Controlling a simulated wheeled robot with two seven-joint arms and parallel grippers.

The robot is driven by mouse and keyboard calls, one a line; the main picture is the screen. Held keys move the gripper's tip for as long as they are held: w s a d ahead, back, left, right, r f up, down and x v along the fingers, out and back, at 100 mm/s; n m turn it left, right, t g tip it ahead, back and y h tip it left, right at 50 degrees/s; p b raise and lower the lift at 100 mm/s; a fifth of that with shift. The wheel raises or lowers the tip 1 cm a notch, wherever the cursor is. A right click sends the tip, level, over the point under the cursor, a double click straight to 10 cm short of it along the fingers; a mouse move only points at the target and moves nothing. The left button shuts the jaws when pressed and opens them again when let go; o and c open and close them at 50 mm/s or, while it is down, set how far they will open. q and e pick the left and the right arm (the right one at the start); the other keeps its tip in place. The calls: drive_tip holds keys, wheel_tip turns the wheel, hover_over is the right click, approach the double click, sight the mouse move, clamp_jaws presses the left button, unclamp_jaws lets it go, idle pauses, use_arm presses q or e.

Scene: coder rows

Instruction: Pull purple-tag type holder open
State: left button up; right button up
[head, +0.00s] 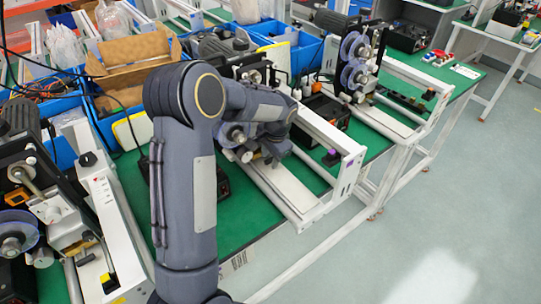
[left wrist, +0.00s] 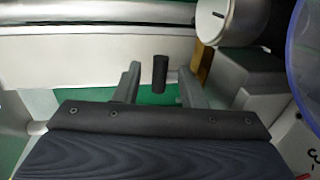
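In the head view a coder machine stands in the middle of the green bench, with a small purple tag (head: 331,158) on a dark block at its white end frame (head: 346,172). My left arm reaches over this machine. My left gripper (head: 268,150) is low at its front and partly hidden by the arm. In the left wrist view the two fingers of my left gripper (left wrist: 159,76) stand apart. A short dark upright cylinder, like a handle (left wrist: 159,68), shows between them, seemingly untouched. I cannot tell whether it belongs to the type holder. My right gripper is not in view.
Another coder with purple reels (head: 352,62) stands to the right, and one more (head: 75,205) to the left. Blue bins (head: 290,50) and an open cardboard box (head: 135,52) are behind. The grey floor (head: 430,215) at the right is clear.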

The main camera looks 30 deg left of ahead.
use_arm(q)
clamp_jaws()
drive_tip(key=shift+s+d, duration=0.1)
drive_tip(key=shift+d, duration=0.25)
drive_tip(key=s+d, duration=0.1)
drive_tip(key=d, duration=0.1)
drive_tip(key=s+d+b, duration=0.1)
drive_tip(key=d, duration=0.2)
drive_tip(key=s+d+b, duration=0.1)
drive_tip(key=d, duration=0.2)
drive_tip(key=shift+s+d, duration=0.15)
drive_tip(key=shift+s, duration=0.05)
unclamp_jaws()
drive_tip(key=shift+r, duration=0.1)
